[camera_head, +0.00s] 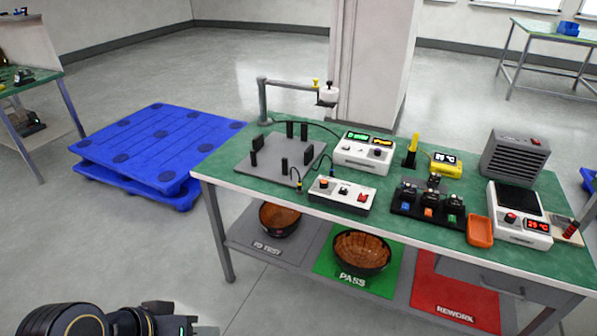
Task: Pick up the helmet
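No helmet in its usual upright form shows. Two round, bowl-like brown things with dark rims lie on the lower shelf of the workbench, hollow side up. One bowl-like thing (280,219) is on the grey "TO TEST" area, and the other bowl-like thing (361,251) is on the green "PASS" area. I cannot tell whether either is an upturned helmet. My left gripper (200,329) is at the bottom edge, left of the bench and apart from both. It is partly cut off, so its opening is unclear. My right gripper is out of view.
The green-topped workbench (228,176) carries a grey fixture plate (270,163), testers and an orange tray (480,232). A red "REWORK" area (455,292) on its shelf is empty. Blue pallets (150,145) lie left of the bench. Floor before the bench is clear.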

